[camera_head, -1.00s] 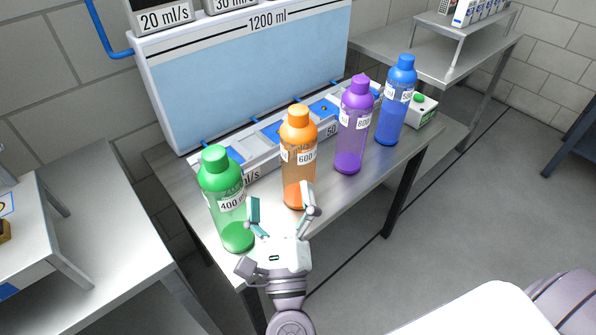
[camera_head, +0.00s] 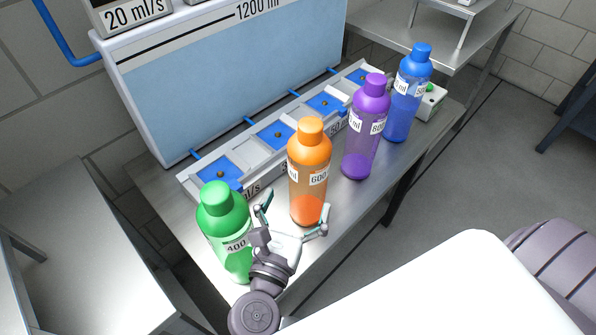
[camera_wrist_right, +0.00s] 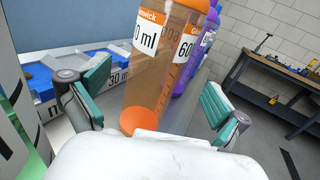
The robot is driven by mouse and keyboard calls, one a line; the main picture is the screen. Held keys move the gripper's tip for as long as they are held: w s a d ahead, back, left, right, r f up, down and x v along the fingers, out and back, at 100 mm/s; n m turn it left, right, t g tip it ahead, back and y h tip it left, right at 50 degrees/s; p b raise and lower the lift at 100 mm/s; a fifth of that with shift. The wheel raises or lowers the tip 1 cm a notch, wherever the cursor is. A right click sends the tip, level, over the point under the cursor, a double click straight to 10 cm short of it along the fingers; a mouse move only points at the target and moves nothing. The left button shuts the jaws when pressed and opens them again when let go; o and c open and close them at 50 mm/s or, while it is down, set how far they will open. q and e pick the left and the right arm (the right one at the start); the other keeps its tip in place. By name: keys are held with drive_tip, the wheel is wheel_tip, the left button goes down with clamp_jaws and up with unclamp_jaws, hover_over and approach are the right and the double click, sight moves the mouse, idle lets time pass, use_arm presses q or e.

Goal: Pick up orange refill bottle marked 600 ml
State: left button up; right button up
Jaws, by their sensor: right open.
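The orange refill bottle (camera_head: 309,172) with a 600 label stands upright on the metal table, between the green and purple bottles. My right gripper (camera_head: 293,214) is open in front of its lower part, with one finger toward each side of it. In the right wrist view the orange bottle (camera_wrist_right: 160,70) stands upright between the two teal-padded fingers (camera_wrist_right: 153,98), with visible gaps on both sides. Its cap is out of that view. My left gripper is not in view.
The green 400 bottle (camera_head: 225,230) stands close to the left of my right gripper. The purple 800 bottle (camera_head: 366,128) and the blue bottle (camera_head: 408,95) stand to the right. Behind is a 1200 ml tank (camera_head: 230,75) with a row of blue-topped units (camera_head: 276,133).

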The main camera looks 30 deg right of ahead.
sight(309, 171)
drive_tip(key=shift+w, duration=0.2)
drive_tip(key=shift+w+d, duration=0.25)
drive_tip(key=shift+w, duration=0.05)
drive_tip(key=shift+p+x, duration=0.5)
drive_tip(key=shift+x, duration=0.35)
drive_tip(key=p+x, duration=0.1)
drive_tip(key=x, duration=0.1)
drive_tip(key=p+x, duration=0.1)
drive_tip(key=x, duration=0.1)
drive_tip(key=shift+w+d+r, duration=0.1)
drive_tip(key=shift+d+r, duration=0.1)
drive_tip(key=shift+d, duration=0.05)
drive_tip(key=shift+w+d+f, duration=0.1)
drive_tip(key=shift+w+d, duration=0.05)
drive_tip(key=c, duration=0.6)
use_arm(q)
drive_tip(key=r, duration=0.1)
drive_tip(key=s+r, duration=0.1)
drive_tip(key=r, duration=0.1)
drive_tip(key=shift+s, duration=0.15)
use_arm(e)
drive_tip(key=c, duration=1)
